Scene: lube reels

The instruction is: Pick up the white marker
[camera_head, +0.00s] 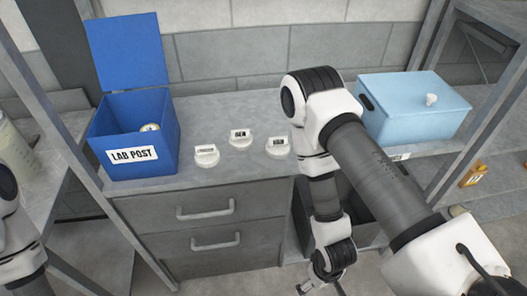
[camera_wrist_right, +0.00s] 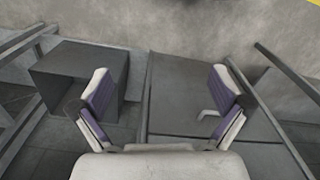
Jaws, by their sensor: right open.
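I cannot make out a white marker in either view. Three small white round pieces with label tags (camera_head: 206,156) (camera_head: 240,139) (camera_head: 278,147) stand on the grey counter; I cannot tell whether one is the marker. My right gripper (camera_head: 325,284) hangs low in front of the counter, at the bottom of the head view. In the right wrist view my right gripper (camera_wrist_right: 160,100) has its two fingers wide apart with nothing between them. Part of my left arm shows at the left edge of the head view, but its gripper is out of frame.
A blue open box labelled LAB POST (camera_head: 131,155) stands at the counter's left, with a round tin (camera_head: 150,128) inside. A pale blue lidded box (camera_head: 420,117) stands on the right shelf. Grey drawers (camera_head: 205,225) are below the counter. Shelf posts flank both sides.

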